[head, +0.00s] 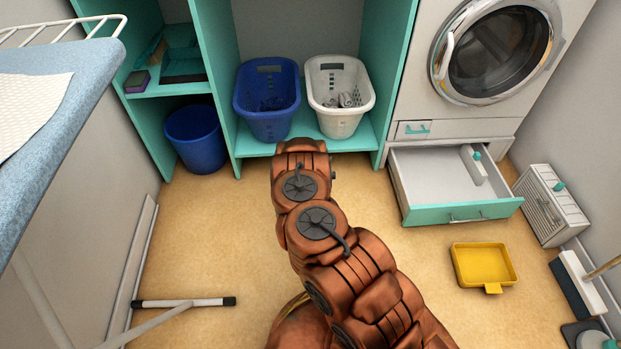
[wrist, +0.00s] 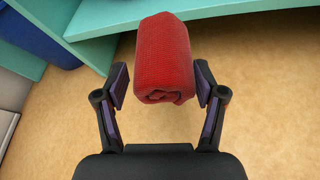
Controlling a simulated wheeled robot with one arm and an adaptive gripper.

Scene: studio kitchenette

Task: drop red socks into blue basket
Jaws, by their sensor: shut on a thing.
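My gripper (wrist: 160,88) is shut on the red socks (wrist: 165,58), a rolled red bundle held between its two fingers in the wrist view. In the head view my arm reaches toward the shelf and hides the gripper and the socks. The blue basket (head: 254,121) stands on the low teal shelf (head: 306,131), left of the white basket, with dark cloth inside. The socks are held in front of the shelf edge, over the tan floor, outside the basket.
A white basket (head: 340,119) holding grey items stands right of the blue basket. A blue bin (head: 197,150) sits on the floor at left. An open drawer (head: 440,187) juts out under the washing machine (head: 497,50). A yellow dustpan (head: 483,265) lies on the floor. An ironing board (head: 75,75) is at left.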

